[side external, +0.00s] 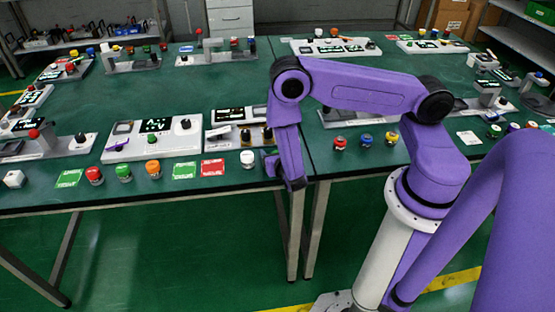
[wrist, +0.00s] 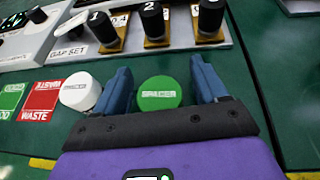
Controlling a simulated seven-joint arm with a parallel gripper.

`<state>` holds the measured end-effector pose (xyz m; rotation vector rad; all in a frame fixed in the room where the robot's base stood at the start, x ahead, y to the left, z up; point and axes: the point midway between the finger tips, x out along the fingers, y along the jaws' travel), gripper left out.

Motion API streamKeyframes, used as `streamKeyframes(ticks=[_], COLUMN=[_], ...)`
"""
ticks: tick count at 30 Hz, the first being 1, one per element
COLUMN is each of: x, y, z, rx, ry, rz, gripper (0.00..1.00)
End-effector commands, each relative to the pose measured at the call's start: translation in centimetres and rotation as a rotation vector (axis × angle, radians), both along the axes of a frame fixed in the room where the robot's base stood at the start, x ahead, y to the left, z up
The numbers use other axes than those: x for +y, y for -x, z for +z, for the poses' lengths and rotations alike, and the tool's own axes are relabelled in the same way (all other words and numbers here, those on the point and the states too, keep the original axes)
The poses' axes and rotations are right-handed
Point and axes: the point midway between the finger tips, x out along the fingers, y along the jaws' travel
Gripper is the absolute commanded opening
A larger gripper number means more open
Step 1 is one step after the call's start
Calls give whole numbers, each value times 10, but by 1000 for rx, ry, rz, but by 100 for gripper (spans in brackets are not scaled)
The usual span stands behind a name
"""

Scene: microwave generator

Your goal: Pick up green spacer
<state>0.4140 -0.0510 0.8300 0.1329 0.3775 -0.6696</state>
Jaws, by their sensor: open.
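The green spacer (wrist: 159,92) is a round green-topped piece with a printed label. In the wrist view it stands on the dark green table between the two blue fingers of my gripper (wrist: 160,68). The fingers are open, with a gap showing on each side of the spacer. In the side view my gripper (side external: 281,173) is low at the front edge of the table, and I cannot make out the spacer there. Height of the fingers against the spacer is hard to tell.
A white round piece (wrist: 80,91) stands just left of the left finger. Red WASTE (wrist: 40,101) and green cards lie further left. Black numbered knobs (wrist: 153,22) on a panel stand behind the spacer.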

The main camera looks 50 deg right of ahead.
Motion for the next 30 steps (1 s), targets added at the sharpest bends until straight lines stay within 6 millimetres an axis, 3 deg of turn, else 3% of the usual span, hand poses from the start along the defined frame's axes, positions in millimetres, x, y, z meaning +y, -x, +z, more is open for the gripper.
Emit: streamKeyframes(ticks=[3, 4, 9, 22, 30], x=[0, 0, 0, 1, 1], y=[0, 0, 0, 0, 0], z=[0, 0, 0, 5, 33], rx=[0, 0, 0, -2, -3], ry=[0, 0, 0, 0, -2], rz=[0, 0, 0, 1, 0], gripper=[72, 65, 10, 9, 9])
